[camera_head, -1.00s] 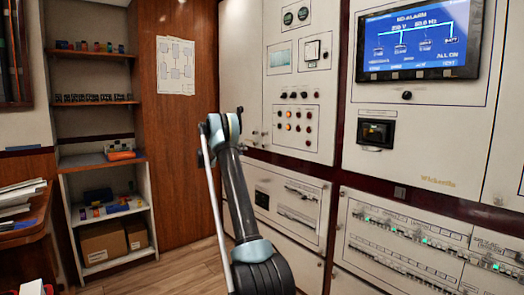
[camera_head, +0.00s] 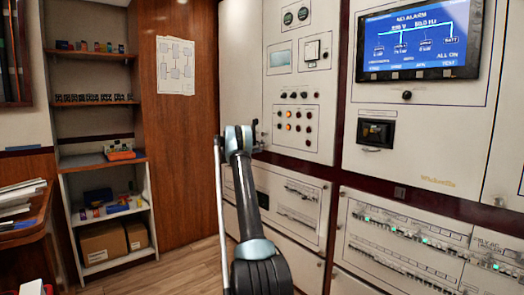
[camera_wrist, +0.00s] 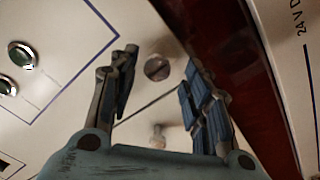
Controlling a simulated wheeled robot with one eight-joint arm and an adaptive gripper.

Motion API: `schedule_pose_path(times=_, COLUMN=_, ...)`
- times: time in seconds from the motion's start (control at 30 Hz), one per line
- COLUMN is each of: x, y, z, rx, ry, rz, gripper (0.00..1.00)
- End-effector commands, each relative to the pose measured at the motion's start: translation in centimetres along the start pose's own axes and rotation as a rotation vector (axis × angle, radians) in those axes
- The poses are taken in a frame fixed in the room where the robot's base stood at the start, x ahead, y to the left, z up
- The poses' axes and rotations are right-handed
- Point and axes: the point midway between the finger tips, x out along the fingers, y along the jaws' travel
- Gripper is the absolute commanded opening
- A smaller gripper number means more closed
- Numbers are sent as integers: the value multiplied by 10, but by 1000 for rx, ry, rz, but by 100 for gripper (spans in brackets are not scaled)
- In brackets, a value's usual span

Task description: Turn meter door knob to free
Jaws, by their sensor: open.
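My gripper (camera_head: 257,137) is in front of the left edge of the pale meter panel (camera_head: 282,75) in the head view. In the wrist view my gripper (camera_wrist: 161,56) is open, its two fingers spread over a pale panel face. A round dark knob or lock (camera_wrist: 157,69) shows between the fingertips, not gripped. A second, paler round knob (camera_wrist: 157,137) shows nearer the palm, across a thin seam. I cannot tell which one is the meter door knob, or whether the fingers touch the panel. In the head view my arm hides this spot.
A dark red wood strip (camera_wrist: 215,50) runs beside the right finger. Round green-faced fittings (camera_wrist: 21,54) lie to the left in the wrist view. Below the meter panel are breaker rows (camera_head: 297,205). A shelf unit (camera_head: 103,160) stands at left, with open floor before it.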

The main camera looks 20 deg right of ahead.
Motion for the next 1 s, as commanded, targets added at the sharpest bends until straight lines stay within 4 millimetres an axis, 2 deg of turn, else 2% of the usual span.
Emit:
schedule_pose_path(times=0.13, x=11, y=0, z=1, rx=0, ry=-1, rz=1, gripper=44)
schedule_pose_path(times=0.47, x=14, y=0, z=1, rx=0, ry=0, rz=0, gripper=44)
schedule_pose_path(times=0.5, x=14, y=0, z=0, rx=0, ry=0, rz=0, gripper=40)
schedule_pose_path(times=0.67, x=14, y=0, z=0, rx=0, ry=0, rz=0, gripper=4)
schedule_pose_path(times=0.7, x=14, y=0, z=0, rx=0, ry=0, rz=-1, gripper=0)
schedule_pose_path(times=0.77, x=14, y=0, z=0, rx=0, ry=0, rz=-1, gripper=0)
schedule_pose_path(times=0.8, x=23, y=2, z=3, rx=0, ry=-1, rz=0, gripper=0)
schedule_pose_path(times=1.0, x=18, y=0, z=2, rx=-17, ry=-1, rz=0, gripper=0)
